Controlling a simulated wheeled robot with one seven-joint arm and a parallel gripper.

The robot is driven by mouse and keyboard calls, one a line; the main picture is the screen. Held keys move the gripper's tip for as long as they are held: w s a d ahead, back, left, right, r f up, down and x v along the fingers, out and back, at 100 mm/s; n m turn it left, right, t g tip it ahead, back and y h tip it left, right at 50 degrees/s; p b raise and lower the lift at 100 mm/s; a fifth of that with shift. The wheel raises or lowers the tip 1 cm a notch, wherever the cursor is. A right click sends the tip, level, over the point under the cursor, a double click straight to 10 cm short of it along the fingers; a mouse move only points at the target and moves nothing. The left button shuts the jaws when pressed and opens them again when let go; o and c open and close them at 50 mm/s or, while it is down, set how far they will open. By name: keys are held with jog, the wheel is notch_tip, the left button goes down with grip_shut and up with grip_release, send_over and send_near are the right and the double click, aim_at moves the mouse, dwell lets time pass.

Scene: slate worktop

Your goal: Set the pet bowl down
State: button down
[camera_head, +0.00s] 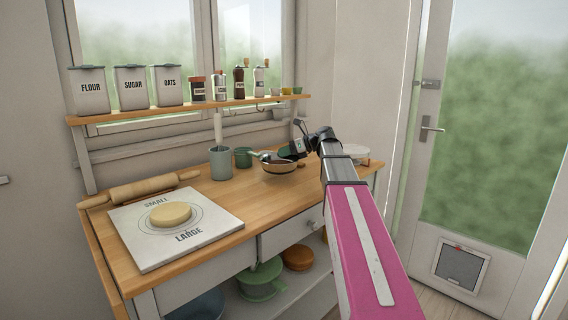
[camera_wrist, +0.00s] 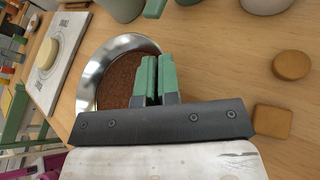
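The pet bowl is a shiny metal bowl (camera_wrist: 90,78) holding brown food, at the left of the wrist view. In the head view the bowl (camera_head: 278,168) is at the back right of the wooden worktop. My gripper (camera_wrist: 158,75) has its green fingers close together at the bowl's right rim, which appears pinched between them. In the head view my gripper (camera_head: 290,152) is at the bowl's upper right side. The fingers hide part of the rim. I cannot tell whether the bowl's base touches the worktop.
A white board (camera_head: 150,245) with dough (camera_head: 171,214) and a rolling pin (camera_head: 140,189) lie at the left. A grey crock (camera_head: 220,163) and green mug (camera_head: 243,158) stand beside the bowl. A round brown piece (camera_wrist: 291,65) and a square one (camera_wrist: 272,121) lie right of my gripper.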

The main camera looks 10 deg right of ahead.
aim_at(285, 161)
jog(key=shift+d+f, duration=0.15)
jog(key=shift+f, duration=1.85)
jog(key=c, duration=1.4)
grip_release()
jog(key=shift+f, duration=0.1)
jog(key=shift+o, duration=0.2)
